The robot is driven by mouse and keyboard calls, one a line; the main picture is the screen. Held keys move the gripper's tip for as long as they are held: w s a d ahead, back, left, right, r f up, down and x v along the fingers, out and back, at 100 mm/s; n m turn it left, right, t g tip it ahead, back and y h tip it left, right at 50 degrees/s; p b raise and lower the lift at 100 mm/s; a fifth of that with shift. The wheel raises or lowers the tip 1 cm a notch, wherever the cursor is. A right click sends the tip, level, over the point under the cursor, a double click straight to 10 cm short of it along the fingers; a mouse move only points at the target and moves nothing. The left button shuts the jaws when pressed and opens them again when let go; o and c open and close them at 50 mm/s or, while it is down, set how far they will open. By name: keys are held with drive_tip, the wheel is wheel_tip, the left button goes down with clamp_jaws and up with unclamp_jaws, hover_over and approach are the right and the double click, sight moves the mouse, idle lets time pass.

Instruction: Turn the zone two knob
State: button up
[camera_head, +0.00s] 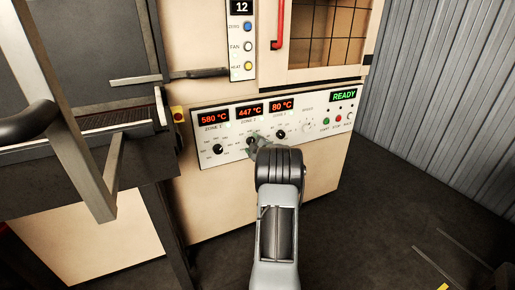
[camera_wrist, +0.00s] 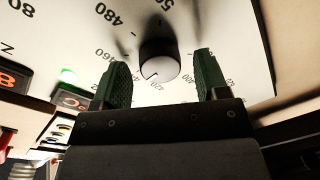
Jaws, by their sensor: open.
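The zone two knob (camera_wrist: 159,60) is black and round, with a white pointer mark, on a white dial plate with printed numbers. In the head view it sits below the red "447 °C" display (camera_head: 250,109) and is mostly hidden by my gripper (camera_head: 257,147). In the wrist view my gripper (camera_wrist: 162,72) is open, with one dark green finger on each side of the knob. Gaps show between the knob and both fingers. I cannot tell how far the fingertips are from the panel.
The zone one knob (camera_head: 217,149) is to the left and the zone three knob (camera_head: 280,134) is close on the right. A "READY" display (camera_head: 344,96) and small buttons are at the panel's right end. A metal frame (camera_head: 75,110) stands at the left.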

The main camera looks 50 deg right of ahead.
drive_tip(key=p+v, duration=0.2)
drive_tip(key=v, duration=1.1)
drive_tip(key=shift+s, duration=0.25)
drive_tip(key=shift+a, duration=0.1)
